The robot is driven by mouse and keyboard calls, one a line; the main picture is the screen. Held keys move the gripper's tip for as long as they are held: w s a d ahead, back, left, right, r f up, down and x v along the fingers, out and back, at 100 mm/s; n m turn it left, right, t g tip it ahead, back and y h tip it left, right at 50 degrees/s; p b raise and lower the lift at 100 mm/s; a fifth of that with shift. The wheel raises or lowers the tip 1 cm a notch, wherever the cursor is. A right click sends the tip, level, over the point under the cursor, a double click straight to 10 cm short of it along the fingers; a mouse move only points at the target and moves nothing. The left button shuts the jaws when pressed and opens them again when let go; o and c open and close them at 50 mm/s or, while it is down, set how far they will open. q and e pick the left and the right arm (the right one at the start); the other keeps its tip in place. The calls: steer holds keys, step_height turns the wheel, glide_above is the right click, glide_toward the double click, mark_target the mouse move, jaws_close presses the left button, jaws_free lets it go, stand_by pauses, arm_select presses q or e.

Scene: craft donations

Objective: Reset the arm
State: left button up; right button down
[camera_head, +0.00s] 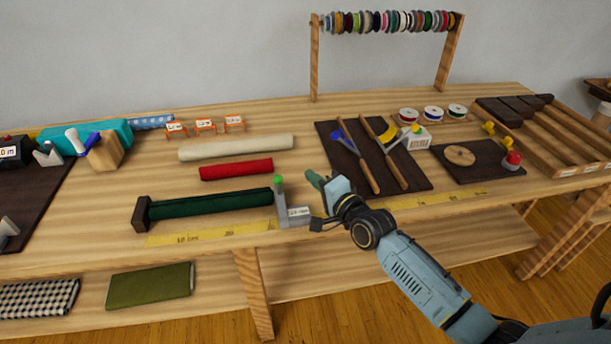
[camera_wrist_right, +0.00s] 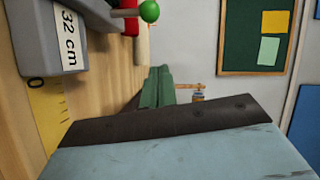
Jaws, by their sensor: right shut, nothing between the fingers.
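My right gripper (camera_head: 316,180) reaches in from the lower right and hangs above the front part of the wooden table (camera_head: 350,225). Its green fingers also show in the right wrist view (camera_wrist_right: 158,88), where they are together with nothing between them. A grey block with a green-topped peg (camera_head: 293,214) stands just left of the gripper. In the right wrist view this grey block (camera_wrist_right: 40,40) carries a "32 cm" label. The gripper looks apart from it. My left gripper is not in view.
A green fabric roll (camera_head: 210,203), a red roll (camera_head: 236,170) and a cream roll (camera_head: 236,147) lie left of my gripper. A dark mat (camera_head: 345,133) with tools lies to its right. A spool rack (camera_head: 314,60) stands at the back. A yellow measuring strip (camera_head: 205,233) runs along the front.

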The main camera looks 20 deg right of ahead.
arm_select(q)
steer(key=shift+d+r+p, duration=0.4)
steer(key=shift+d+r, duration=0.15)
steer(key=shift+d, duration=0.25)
arm_select(e)
steer(key=v, duration=0.7)
steer(key=shift+s, duration=0.45)
